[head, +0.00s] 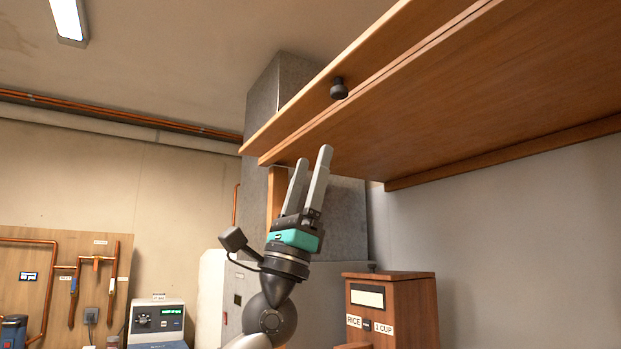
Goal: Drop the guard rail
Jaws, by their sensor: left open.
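A long wooden board (300,112) runs along the front edge of a wooden shelf (470,100) overhead, seen from below; it looks like the guard rail. A dark round knob (339,89) sits on this board. My left gripper (313,157) points up, its two grey fingers apart and empty. In the picture its fingertips are below the knob and near the shelf's lower left corner, with a visible gap to the knob. Whether the fingers touch the shelf cannot be told. My right gripper is not in view.
A grey metal duct (264,100) rises behind the shelf's left end. A wooden rice dispenser (408,305) stands below the shelf at right. A pipe board (55,285) and a white instrument (157,320) are at lower left. The space left of the gripper looks clear.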

